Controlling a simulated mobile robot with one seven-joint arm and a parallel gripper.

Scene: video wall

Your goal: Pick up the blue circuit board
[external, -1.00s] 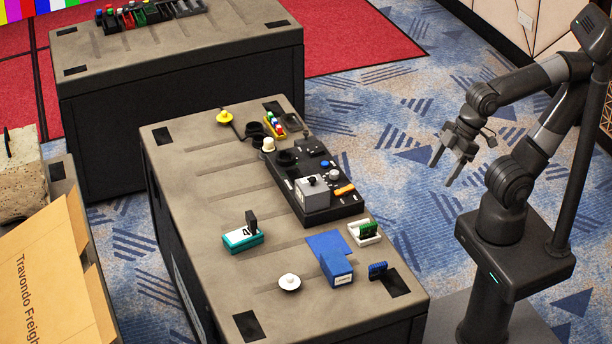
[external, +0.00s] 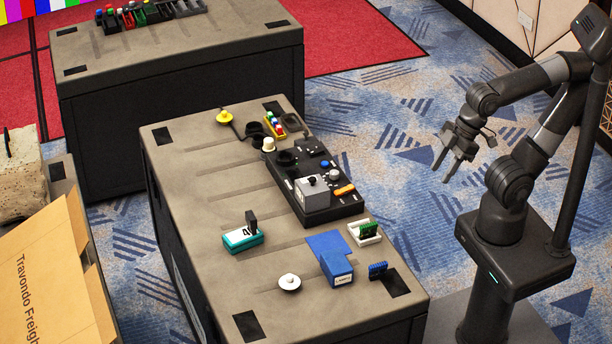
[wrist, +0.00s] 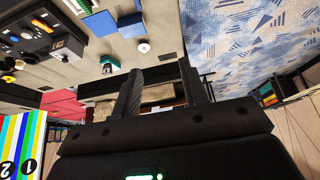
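The blue circuit board (external: 378,269) is a small, dark blue piece standing upright near the right front corner of the grey table, beside a black square patch. It is too small to make out surely at the top edge of the wrist view. My gripper (external: 450,171) hangs in the air over the carpet, right of the table and well apart from the board. In the wrist view its two fingers (wrist: 161,72) are apart with nothing between them.
Carpet separates arm and table.

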